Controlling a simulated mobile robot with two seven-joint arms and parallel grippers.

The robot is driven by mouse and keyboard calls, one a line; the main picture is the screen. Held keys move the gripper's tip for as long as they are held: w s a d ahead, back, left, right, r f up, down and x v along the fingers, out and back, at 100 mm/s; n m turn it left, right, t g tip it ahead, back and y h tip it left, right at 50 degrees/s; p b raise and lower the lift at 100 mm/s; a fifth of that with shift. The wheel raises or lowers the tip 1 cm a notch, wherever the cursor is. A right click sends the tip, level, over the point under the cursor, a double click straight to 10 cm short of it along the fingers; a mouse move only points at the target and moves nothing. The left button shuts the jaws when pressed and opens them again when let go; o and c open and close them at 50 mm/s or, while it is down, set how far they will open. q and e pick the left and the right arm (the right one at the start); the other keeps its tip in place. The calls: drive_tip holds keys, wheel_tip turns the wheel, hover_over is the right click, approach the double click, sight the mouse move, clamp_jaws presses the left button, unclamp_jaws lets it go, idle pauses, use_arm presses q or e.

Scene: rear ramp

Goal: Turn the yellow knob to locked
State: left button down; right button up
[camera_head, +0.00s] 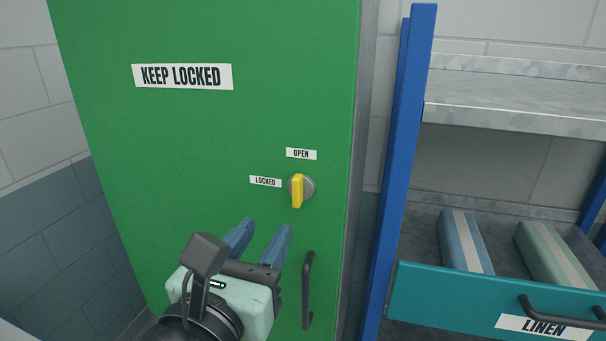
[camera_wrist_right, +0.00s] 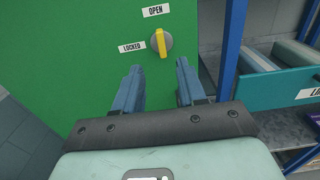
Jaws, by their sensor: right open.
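The yellow knob (camera_head: 297,191) sits on a round grey plate on the green cabinet door (camera_head: 200,130). Its grip stands upright, in line with the OPEN label (camera_head: 301,154) above it. The LOCKED label (camera_head: 265,181) is to its left. My right gripper (camera_head: 264,234) is open and empty, below and left of the knob and apart from it. In the right wrist view the knob (camera_wrist_right: 161,42) shows beyond the blue fingers (camera_wrist_right: 157,79), with nothing between them. My left gripper is not in view.
A dark vertical handle (camera_head: 308,290) is on the door below the knob, right of my right gripper. A KEEP LOCKED sign (camera_head: 182,76) is higher up. A blue-post shelf (camera_head: 398,170) with an open teal LINEN drawer (camera_head: 460,304) stands at right.

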sight(295, 186)
drive_tip(key=p+x, duration=0.3)
drive_tip(key=x, duration=0.9)
drive_tip(key=shift+r+p, duration=0.15)
drive_tip(key=shift+p, duration=0.25)
drive_tip(key=shift+w+d, duration=0.15)
drive_tip(key=shift+w, duration=0.3)
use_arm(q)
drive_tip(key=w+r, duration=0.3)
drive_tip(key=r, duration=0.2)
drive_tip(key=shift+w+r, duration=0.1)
use_arm(e)
drive_tip(key=shift+s, duration=0.1)
clamp_jaws()
